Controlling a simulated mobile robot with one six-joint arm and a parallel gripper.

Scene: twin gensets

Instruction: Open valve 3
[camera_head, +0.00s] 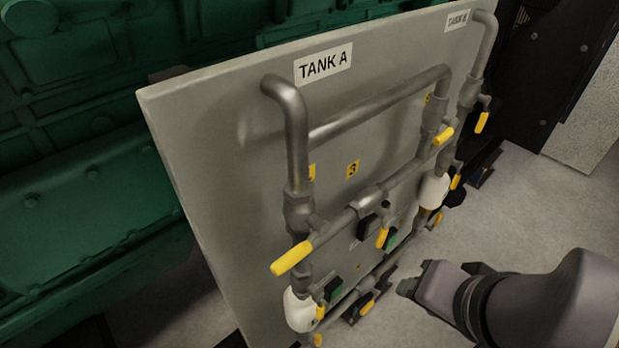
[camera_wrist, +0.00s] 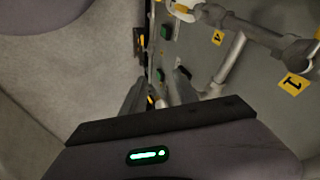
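A yellow tag (camera_head: 352,169) that reads like 3 is on the grey panel, above a horizontal cross pipe. Below it a valve body (camera_head: 370,197) sits on that pipe, with a yellow lever (camera_head: 382,238) hanging down from it. I take this as valve 3. My gripper (camera_head: 418,284) is to the lower right of the lever, in front of the panel and apart from it. In the wrist view its two fingers (camera_wrist: 159,92) stand apart, with nothing held between them. Part of a yellow handle shows beyond the fingers.
Other yellow levers, such as the large one at left (camera_head: 292,257) and one at upper right (camera_head: 443,136), stick out from the pipes. White fittings (camera_head: 299,310) and green boxes sit low. Tags 1 (camera_wrist: 293,84) and 4 (camera_wrist: 218,38) show. The floor (camera_head: 540,215) at right is clear.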

